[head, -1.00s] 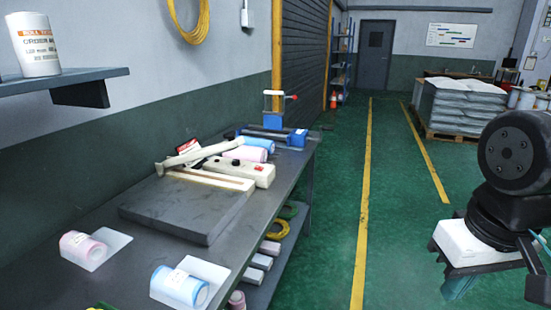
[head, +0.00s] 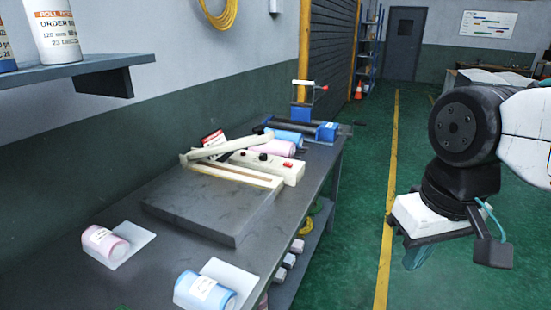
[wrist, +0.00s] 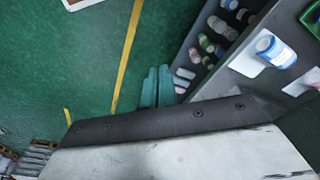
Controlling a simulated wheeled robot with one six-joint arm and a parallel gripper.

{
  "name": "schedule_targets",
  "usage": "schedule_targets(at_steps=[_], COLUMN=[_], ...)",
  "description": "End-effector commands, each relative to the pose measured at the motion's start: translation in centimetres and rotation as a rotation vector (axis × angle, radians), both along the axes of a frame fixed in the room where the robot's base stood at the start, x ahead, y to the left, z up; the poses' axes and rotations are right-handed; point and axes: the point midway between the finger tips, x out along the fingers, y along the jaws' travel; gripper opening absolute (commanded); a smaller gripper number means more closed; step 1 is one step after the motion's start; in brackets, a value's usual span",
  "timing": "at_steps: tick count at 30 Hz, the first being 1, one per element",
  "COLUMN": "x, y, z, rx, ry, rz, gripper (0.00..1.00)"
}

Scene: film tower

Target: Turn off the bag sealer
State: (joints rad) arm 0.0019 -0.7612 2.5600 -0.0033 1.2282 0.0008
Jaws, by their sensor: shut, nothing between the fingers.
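The bag sealer (head: 266,167) is a cream-coloured body with a long arm (head: 213,148) raised at an angle, lying on a grey slab (head: 205,213) on the workbench. A red switch (head: 287,164) and a dark knob (head: 263,157) show on its body. The switch's setting is too small to tell. My gripper (wrist: 156,84) shows two teal fingers close together, shut and empty, over the green floor beside the bench. In the head view part of it (head: 415,257) shows at right, well away from the sealer. The sealer is not seen in the wrist view.
The workbench (head: 150,262) holds a pink roll (head: 104,243) and a blue roll (head: 205,292) in front, and a blue clamp-like tool (head: 310,125) behind the sealer. A wall shelf (head: 75,75) juts out at upper left. Green floor (head: 365,205) lies open right of the bench.

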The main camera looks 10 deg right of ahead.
Motion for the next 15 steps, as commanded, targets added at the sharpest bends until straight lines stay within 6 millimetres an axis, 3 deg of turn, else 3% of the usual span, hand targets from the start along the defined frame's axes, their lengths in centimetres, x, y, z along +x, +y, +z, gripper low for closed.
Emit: schedule_targets(at_steps=[10, 13, 15], x=[0.6, 2.4, 4.7], y=[0.2, 0.6, 1.2], z=[0.3, 1.2, 2.0], rx=[0.010, 0.045, 0.087], ry=[0.001, 0.003, 0.003], rz=[0.014, 0.062, 0.119], gripper=[0.00, 0.00, 0.00])
